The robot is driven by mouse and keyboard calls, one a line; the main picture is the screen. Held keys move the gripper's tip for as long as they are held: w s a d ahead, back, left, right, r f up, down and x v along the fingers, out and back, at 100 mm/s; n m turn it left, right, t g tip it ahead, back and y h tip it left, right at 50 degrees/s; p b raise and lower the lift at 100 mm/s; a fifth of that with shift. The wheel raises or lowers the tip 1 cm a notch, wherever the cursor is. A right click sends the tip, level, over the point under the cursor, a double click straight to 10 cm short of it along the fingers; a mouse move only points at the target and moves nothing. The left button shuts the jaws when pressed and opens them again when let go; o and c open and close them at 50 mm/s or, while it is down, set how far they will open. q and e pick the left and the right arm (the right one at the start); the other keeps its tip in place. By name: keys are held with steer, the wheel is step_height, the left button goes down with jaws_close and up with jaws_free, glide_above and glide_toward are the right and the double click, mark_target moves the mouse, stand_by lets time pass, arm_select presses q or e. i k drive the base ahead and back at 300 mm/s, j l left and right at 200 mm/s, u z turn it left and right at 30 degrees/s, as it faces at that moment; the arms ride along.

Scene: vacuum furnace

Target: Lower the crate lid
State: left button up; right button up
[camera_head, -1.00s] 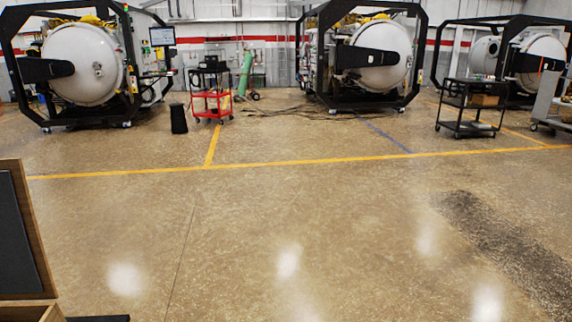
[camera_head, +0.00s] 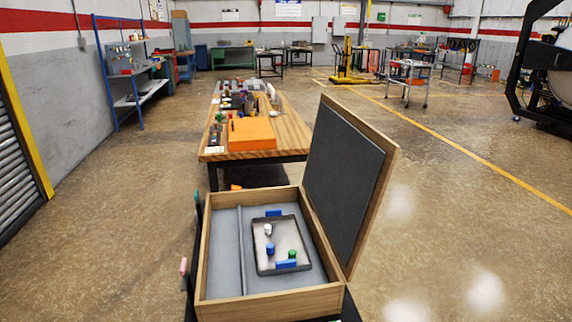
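The wooden crate (camera_head: 268,307) stands open at the lower middle of the head view. Its lid (camera_head: 347,183) is raised at the crate's right side, tilted a little outward, with a dark grey inner face and a wooden rim. Inside the crate lies a dark-rimmed tray (camera_head: 261,250) holding a white piece (camera_head: 267,229), a blue cylinder (camera_head: 270,249), a green cylinder (camera_head: 292,254) and blue blocks (camera_head: 286,264). A grey divider (camera_head: 241,250) runs along the crate's left part. Neither of my grippers is in view.
A long wooden table (camera_head: 291,127) with an orange box (camera_head: 251,134) and many small items stands beyond the crate. A blue shelf rack (camera_head: 131,70) is along the left wall. The floor to the right is clear. A black-framed furnace (camera_head: 520,80) is at far right.

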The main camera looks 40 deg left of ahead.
mark_target(349, 163)
steer(key=i+l+u, duration=0.25)
steer(key=l+u, duration=0.15)
steer(key=i+l+u, duration=0.2)
steer(key=l+u, duration=0.2)
steer(key=i+l+u, duration=0.1)
steer(key=l+u, duration=0.3)
steer(key=l, duration=0.15)
steer(key=l+u, duration=0.8)
steer(key=l, duration=0.25)
